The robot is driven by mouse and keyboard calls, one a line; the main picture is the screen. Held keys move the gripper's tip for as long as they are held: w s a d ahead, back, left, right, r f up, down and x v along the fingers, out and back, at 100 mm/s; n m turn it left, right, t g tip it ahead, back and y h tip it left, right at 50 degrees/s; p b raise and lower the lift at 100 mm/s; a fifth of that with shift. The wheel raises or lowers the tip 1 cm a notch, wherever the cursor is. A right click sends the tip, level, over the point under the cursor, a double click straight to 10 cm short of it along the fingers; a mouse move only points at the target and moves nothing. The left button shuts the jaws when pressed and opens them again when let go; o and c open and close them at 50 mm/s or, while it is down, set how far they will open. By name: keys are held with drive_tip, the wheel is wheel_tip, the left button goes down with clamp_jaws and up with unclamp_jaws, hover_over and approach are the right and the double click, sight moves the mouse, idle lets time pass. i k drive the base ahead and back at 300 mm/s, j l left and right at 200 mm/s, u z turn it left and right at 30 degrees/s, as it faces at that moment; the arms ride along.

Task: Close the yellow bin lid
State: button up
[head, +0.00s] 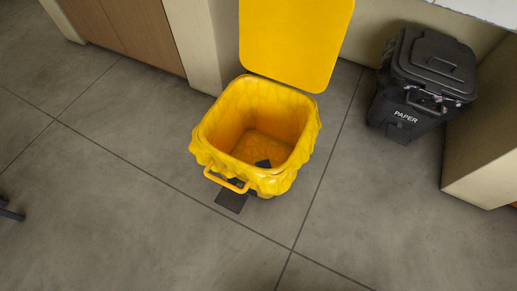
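The yellow bin (245,176) stands on the grey floor in the middle of the head view. A yellow liner is folded over its rim, and a handle (226,181) shows at its front. Its yellow lid (295,38) stands open, raised at the back of the bin; the lid's top edge is cut off by the frame. A dark pedal (232,197) lies at the bin's front foot. The bin looks empty apart from a small dark patch inside. My gripper is not in view.
A black lidded bin marked PAPER (421,82) stands at the right, beside a beige cabinet side (483,150). A wooden cabinet front (128,30) is at the upper left. A dark object (10,211) shows at the left edge. The floor in front is clear.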

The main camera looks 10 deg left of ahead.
sight(296, 44)
drive_tip(key=i+l, duration=0.2)
drive_tip(key=i, duration=0.2)
drive_tip(key=i+l, duration=0.25)
drive_tip(key=i, duration=0.2)
drive_tip(key=i+l, duration=0.2)
drive_tip(key=i, duration=0.2)
drive_tip(key=i+l, duration=0.2)
drive_tip(key=i, duration=0.2)
